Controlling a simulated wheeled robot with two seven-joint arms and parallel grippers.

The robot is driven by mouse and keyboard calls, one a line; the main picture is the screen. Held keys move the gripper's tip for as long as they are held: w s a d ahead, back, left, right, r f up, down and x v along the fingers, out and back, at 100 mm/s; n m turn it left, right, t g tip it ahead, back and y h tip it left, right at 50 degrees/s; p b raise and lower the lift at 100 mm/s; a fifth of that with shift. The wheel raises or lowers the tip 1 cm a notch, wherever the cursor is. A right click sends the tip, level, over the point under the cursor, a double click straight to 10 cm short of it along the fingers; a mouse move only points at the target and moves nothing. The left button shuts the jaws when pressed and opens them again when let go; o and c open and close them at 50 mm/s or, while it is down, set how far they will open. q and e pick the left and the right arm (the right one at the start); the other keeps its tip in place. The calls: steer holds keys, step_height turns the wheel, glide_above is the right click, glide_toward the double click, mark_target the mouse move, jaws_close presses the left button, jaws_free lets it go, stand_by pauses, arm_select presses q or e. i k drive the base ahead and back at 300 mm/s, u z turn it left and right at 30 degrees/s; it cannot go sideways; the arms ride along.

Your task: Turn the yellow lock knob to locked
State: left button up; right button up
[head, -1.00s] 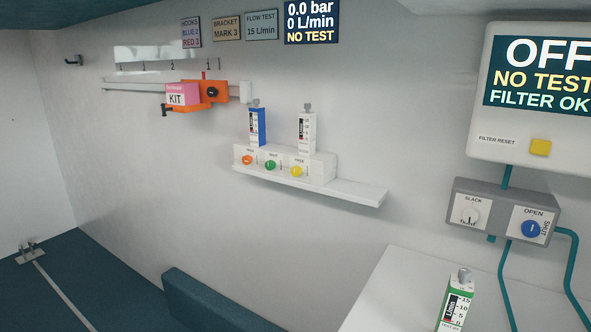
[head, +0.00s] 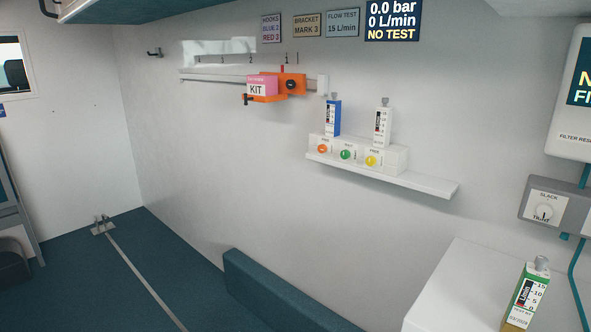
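A round yellow knob (head: 371,160) is on the front of a white block (head: 396,159) on the wall shelf. It is the rightmost of three coloured knobs, beside a green knob (head: 345,154) and an orange knob (head: 322,148). A small label sits above each knob. The lettering and the yellow knob's setting are too small to read surely. Neither of my grippers is in view, and nothing touches the knob.
The white shelf (head: 430,186) runs right of the block and is bare there. A blue flowmeter (head: 333,118) and a white flowmeter (head: 382,127) stand above the block. An orange bracket with a pink kit (head: 262,86) hangs on a rail. A white counter (head: 455,285) holds a green flowmeter.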

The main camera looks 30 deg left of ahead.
mark_target(371, 161)
steer(key=u, duration=0.75)
steer(key=k, duration=1)
steer(key=u, duration=1.4)
steer(key=i, duration=1.3)
steer(key=z, duration=0.9)
steer(key=i, duration=0.95)
steer(key=z, duration=1)
